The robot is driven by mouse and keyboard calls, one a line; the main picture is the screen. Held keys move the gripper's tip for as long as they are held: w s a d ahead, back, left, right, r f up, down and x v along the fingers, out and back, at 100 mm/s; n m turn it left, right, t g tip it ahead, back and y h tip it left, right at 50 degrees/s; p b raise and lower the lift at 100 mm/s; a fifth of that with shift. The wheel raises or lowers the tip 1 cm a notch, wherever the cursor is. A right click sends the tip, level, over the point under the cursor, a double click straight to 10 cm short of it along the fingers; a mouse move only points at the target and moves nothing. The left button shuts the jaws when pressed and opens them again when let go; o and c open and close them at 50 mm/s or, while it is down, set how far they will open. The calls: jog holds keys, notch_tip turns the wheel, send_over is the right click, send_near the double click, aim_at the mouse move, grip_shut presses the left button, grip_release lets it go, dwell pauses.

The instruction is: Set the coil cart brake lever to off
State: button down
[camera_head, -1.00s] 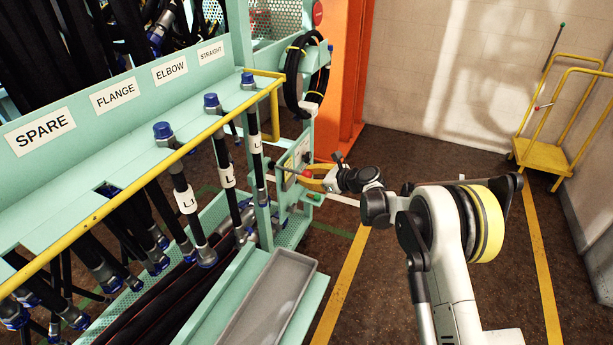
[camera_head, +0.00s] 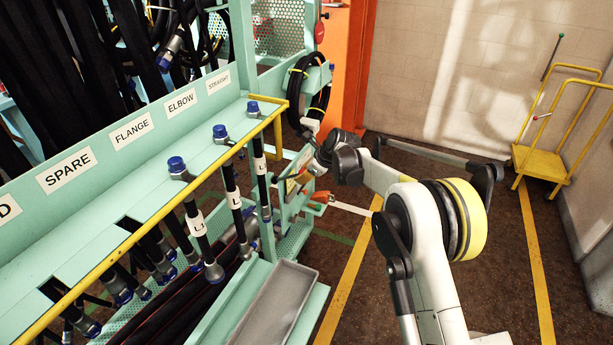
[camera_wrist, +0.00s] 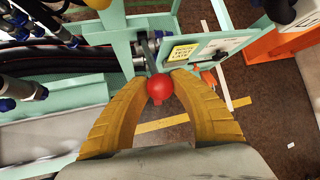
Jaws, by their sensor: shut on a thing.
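My gripper (camera_wrist: 160,82), with yellow curved fingers, is shut on a red ball knob (camera_wrist: 160,89) in the wrist view. The knob sits between the fingertips, beside a pale green panel (camera_wrist: 217,45) with a yellow label. In the head view my arm hides most of the fingers and the knob beside the green rack. A yellow cart (camera_head: 540,163) stands at the right by the wall. I cannot tell which lever is the coil cart brake.
The green rack (camera_head: 115,190) with a yellow rail (camera_head: 150,217) and hanging hoses fills the left. A grey tray (camera_head: 268,308) lies at its front. An orange post (camera_head: 347,60) stands behind. The floor towards the yellow cart is clear.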

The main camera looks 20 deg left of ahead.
jog(key=a+r, duration=0.1)
jog(key=a+r+p, duration=0.1)
jog(key=r, duration=0.1)
jog(key=shift+w+a+r+p, duration=0.15)
jog(key=shift+a+p, duration=0.15)
jog(key=shift+w+a+r+p, duration=0.1)
jog(key=shift+a+r+p, duration=0.15)
jog(key=shift+a+r, duration=0.25)
jog(key=shift+w+a+r+p, duration=0.1)
jog(key=shift+a+r+p, duration=0.15)
jog(key=shift+a, duration=0.45)
jog(key=shift+r, duration=0.1)
jog(key=c, duration=1)
grip_release()
jog(key=shift+s+d+r, duration=0.1)
jog(key=shift+s, duration=0.05)
jog(key=shift+c, duration=0.2)
jog(key=v, duration=1.1)
jog(key=shift+d+r, duration=0.25)
jog(key=shift+d, duration=0.05)
jog(key=shift+s, duration=0.15)
